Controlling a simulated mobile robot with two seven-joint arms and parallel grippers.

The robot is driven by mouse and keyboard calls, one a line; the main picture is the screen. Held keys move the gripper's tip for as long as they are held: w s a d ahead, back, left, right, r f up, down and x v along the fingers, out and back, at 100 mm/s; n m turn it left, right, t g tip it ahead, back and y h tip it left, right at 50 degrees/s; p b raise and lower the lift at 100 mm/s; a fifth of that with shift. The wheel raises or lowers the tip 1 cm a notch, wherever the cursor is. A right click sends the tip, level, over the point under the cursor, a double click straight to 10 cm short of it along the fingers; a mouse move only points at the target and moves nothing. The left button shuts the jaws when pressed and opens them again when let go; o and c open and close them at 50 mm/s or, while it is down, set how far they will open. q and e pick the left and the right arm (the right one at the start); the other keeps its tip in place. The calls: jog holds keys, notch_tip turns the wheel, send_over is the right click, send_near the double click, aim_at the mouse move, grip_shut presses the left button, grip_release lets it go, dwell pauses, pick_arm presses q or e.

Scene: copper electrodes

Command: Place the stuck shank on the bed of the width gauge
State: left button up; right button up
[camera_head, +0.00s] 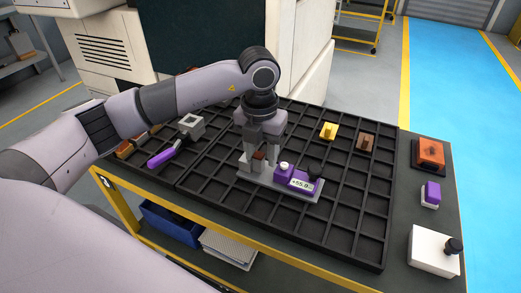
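The width gauge (302,184) has a grey bed plate, a purple body and a display. It lies on the black gridded tray near its front middle. My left gripper (261,158) points down over the left end of the gauge. A small red-brown piece, apparently the stuck shank (259,155), sits between its two fingers, which seem to touch it on both sides. The piece is low at the bed, but the fingers hide whether it rests there. My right gripper is out of view.
The gridded tray (345,187) also bears a yellow piece (329,130), a brown piece (367,142), a grey hollow block (191,125) and a purple-handled tool (163,157). On the right edge are an orange block (431,152), a purple item (431,193) and a white box (433,252).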

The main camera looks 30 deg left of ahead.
aim_at(259, 155)
pick_arm(q)
jog(key=shift+s+a+f, duration=0.15)
jog(key=shift+a+f, duration=0.05)
jog(key=shift+f, duration=0.25)
jog(key=shift+s+a+f, duration=0.1)
jog(key=shift+a+f, duration=0.05)
jog(key=shift+f, duration=0.3)
jog(key=shift+w+r+p, duration=0.1)
jog(key=shift+r+p, duration=0.4)
jog(key=shift+p, duration=0.05)
notch_tip(259, 155, up, 12)
jog(key=b, duration=0.1)
jog(key=shift+w+r, duration=0.15)
